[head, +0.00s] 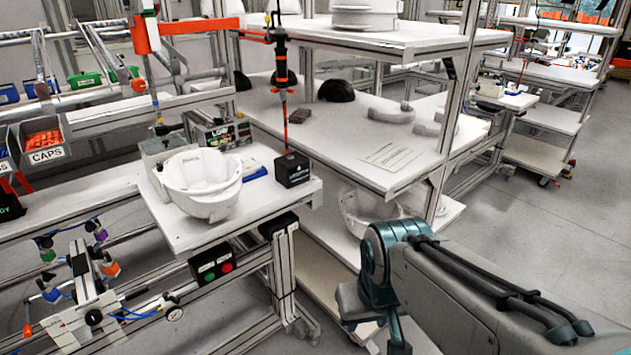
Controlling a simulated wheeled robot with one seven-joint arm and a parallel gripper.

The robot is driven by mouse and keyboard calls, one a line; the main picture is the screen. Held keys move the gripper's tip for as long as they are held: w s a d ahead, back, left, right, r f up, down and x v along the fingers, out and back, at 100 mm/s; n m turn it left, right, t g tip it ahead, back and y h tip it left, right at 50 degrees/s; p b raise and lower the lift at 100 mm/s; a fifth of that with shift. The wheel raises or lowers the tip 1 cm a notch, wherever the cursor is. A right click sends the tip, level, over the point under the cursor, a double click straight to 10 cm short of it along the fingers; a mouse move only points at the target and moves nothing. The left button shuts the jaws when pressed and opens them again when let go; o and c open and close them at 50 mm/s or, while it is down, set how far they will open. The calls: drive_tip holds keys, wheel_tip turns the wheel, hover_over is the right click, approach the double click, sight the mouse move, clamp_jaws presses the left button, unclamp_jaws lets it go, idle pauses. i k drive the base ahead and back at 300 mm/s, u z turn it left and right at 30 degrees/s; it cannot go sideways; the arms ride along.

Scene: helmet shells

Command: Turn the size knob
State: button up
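A white helmet shell (203,184) sits open side up on the small white worktable (215,231), near the middle left of the head view. I cannot make out a size knob on it; its far side is hidden. My arm (470,290) comes in from the lower right and bends down at a teal joint, to the right of the worktable and apart from the shell. No gripper fingers can be made out, so whether it is open or shut does not show.
A black block (292,170) stands on the worktable under a hanging orange-and-black tool (281,62). A control box (215,264) with red and green buttons hangs below. A shelf unit (395,178) stands behind, with another white shell (368,208) lower down. Grey floor is free at right.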

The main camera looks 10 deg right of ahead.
sight(93, 317)
drive_tip(key=u, duration=1.6)
